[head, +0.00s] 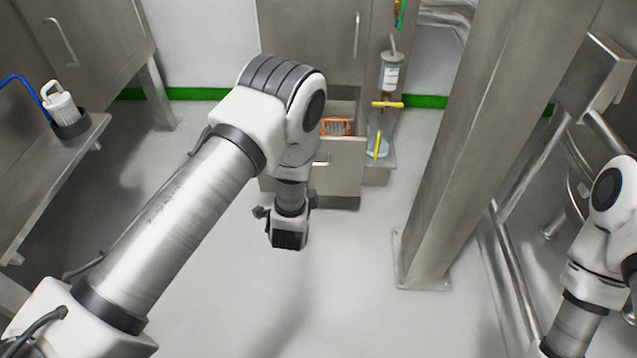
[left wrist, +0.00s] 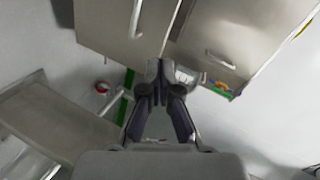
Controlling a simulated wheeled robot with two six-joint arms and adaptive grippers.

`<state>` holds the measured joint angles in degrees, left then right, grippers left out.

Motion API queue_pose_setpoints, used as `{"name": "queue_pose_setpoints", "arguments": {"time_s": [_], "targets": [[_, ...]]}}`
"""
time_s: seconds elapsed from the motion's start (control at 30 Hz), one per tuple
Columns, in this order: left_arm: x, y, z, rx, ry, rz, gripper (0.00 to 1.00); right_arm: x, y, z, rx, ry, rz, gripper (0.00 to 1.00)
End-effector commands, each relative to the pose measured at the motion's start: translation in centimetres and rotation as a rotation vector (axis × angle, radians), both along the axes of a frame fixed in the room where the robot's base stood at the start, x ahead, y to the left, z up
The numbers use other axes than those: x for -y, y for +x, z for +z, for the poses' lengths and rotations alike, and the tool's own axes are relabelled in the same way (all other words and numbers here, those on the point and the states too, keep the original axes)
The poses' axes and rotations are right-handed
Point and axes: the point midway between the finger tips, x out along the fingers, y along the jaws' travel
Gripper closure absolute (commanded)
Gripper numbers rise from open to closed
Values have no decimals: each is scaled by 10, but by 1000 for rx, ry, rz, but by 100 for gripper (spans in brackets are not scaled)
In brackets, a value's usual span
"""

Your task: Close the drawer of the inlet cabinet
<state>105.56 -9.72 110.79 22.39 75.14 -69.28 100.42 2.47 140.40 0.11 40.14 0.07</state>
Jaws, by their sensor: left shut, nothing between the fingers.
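The metal inlet cabinet (head: 305,35) stands at the back centre in the head view. Its drawer (head: 341,183) is pulled out at the bottom, with an orange item (head: 338,127) inside. My left arm hides the left part of the drawer. My left gripper (head: 289,243) points down in front of the drawer, apart from it in the picture. In the left wrist view the left gripper (left wrist: 159,84) is shut and empty, with metal panels and handles beyond it. I cannot tell which panel is the drawer front. My right gripper is outside the frame.
A metal post (head: 455,170) stands right of the cabinet. A canister (head: 390,72) and yellow-handled fittings (head: 387,104) are beside the cabinet. A bench (head: 55,165) with a white jug (head: 62,104) is at left. The floor before the drawer is clear.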

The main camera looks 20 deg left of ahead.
Motion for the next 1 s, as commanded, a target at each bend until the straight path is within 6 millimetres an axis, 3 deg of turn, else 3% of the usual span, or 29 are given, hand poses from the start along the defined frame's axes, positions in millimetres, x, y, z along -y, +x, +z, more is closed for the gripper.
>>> {"name": "queue_pose_setpoints", "arguments": {"time_s": [0.03, 0.1, 0.2, 0.3, 0.57, 1.0], "targets": [[4, 13, -44, 50, 60, -13, 100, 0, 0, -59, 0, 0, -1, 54], [8, 29, -57, 116, 152, -22, 100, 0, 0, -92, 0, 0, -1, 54], [14, 45, -64, 189, 259, -25, 100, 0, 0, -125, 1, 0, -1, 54], [17, 53, -64, 231, 326, -21, 100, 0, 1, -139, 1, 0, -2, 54], [13, 74, -60, 247, 355, -17, 100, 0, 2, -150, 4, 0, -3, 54], [-13, 163, -64, 247, 353, -17, 100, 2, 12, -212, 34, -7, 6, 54]]}}
